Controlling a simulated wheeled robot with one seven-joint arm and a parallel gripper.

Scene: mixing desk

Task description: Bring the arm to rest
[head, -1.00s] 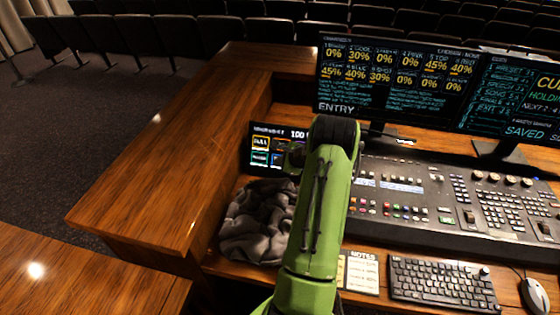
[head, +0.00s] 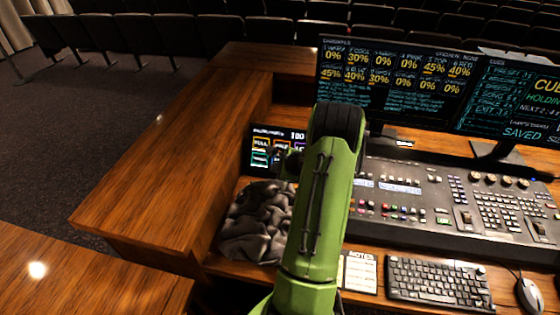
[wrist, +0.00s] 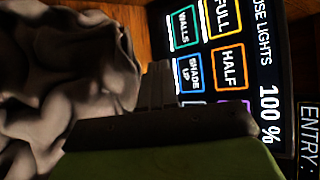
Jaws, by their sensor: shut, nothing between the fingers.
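My green arm stands folded in the middle of the head view, over the desk. My gripper (wrist: 158,85) shows small and dark in the wrist view, its fingers together with nothing between them. It is in front of the small touch panel (wrist: 215,60), beside the crumpled grey cloth (wrist: 75,80). In the head view the arm mostly hides the gripper. The cloth (head: 256,222) lies on the desk left of my arm, and the touch panel (head: 268,150) stands behind it, partly covered by the arm.
A control console (head: 450,205) fills the desk on the right, with two monitors (head: 395,80) behind it. A notes card (head: 360,272), a keyboard (head: 440,283) and a mouse (head: 531,294) lie in front. The wooden ledge (head: 165,165) at left is clear.

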